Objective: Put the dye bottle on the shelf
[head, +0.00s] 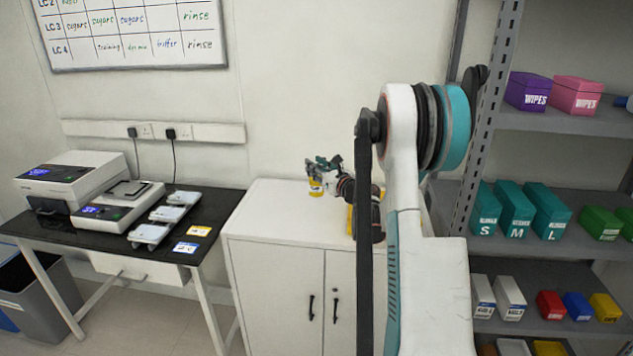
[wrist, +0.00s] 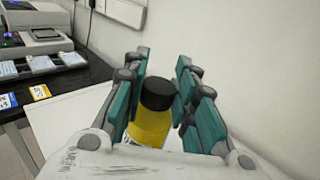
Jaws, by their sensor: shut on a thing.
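The dye bottle (wrist: 150,125), yellow with a black cap, is between the teal fingers of my gripper (wrist: 163,100) in the wrist view. My gripper is shut on it. In the head view my gripper (head: 324,172) is over the white cabinet, with the small yellow bottle (head: 316,187) in it. I cannot tell whether the bottle's base touches the cabinet top. The shelf unit (head: 560,122) stands at the right with grey boards, partly hidden by my arm.
The white cabinet (head: 268,215) stands against the wall. Purple (head: 528,92) and pink boxes, teal boxes (head: 515,208) and several small boxes fill parts of the shelves. A black bench (head: 185,205) with instruments is at the left. Another yellow thing (head: 349,220) shows partly behind my arm.

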